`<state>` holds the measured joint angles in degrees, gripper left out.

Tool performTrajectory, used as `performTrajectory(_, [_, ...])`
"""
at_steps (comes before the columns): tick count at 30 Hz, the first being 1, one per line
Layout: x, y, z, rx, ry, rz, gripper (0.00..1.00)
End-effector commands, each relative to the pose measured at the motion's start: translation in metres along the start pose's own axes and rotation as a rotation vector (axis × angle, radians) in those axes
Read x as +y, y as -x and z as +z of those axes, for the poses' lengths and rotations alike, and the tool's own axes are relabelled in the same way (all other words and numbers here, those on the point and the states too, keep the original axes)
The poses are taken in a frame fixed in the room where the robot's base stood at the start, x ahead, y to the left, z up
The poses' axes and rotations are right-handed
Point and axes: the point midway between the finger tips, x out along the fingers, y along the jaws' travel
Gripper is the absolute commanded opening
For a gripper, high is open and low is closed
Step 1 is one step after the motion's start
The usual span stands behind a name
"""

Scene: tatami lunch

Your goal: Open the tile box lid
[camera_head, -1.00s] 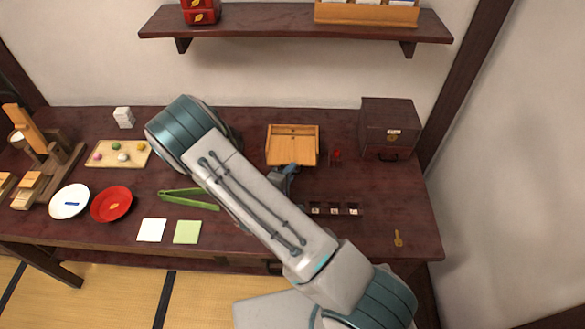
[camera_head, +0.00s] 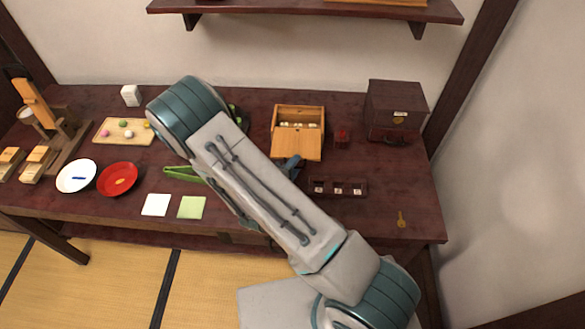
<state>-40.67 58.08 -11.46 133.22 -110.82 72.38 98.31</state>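The tile box (camera_head: 275,128) is a light wooden box at the back middle of the dark table. Its back part is uncovered, and several pale tiles (camera_head: 299,124) show inside. The plain wooden lid panel (camera_head: 297,145) shows at the front part of the box. My gripper (camera_head: 290,164) is at the front edge of the lid panel, mostly hidden behind my arm. I cannot tell whether it touches the panel or how far its fingers are apart.
A dark chest (camera_head: 395,108) stands right of the box, with a small red item (camera_head: 342,137) between them. A dark compartment tray (camera_head: 338,188) lies in front, with a brass key (camera_head: 401,219) at right. Green tongs (camera_head: 182,174) and plates lie left. A shelf (camera_head: 300,9) hangs above.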

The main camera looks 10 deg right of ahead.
Motion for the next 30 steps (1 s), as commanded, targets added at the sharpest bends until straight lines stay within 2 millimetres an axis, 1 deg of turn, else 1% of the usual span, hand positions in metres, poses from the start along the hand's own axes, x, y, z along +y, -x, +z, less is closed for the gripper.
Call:
performTrajectory(2, [0.0,0.003,0.0,0.001,-0.001,0.001,0.3])
performTrajectory(5, [0.0,0.012,-0.001,0.002,-0.001,0.001,0.3])
performTrajectory(8, [-0.001,0.03,-0.001,0.004,-0.002,0.0,0.3])
performTrajectory(15, [-0.002,0.086,-0.002,0.007,-0.001,0.0,0.3])
performTrajectory(18, [-0.002,0.106,-0.001,0.006,0.0,-0.001,0.3])
performTrajectory(21, [-0.001,0.122,-0.001,0.005,-0.001,0.0,0.3])
performTrajectory(25, [-0.001,0.134,-0.001,0.002,0.0,-0.001,0.3])
performTrajectory(30, [-0.001,0.139,0.0,0.001,0.001,-0.001,0.3])
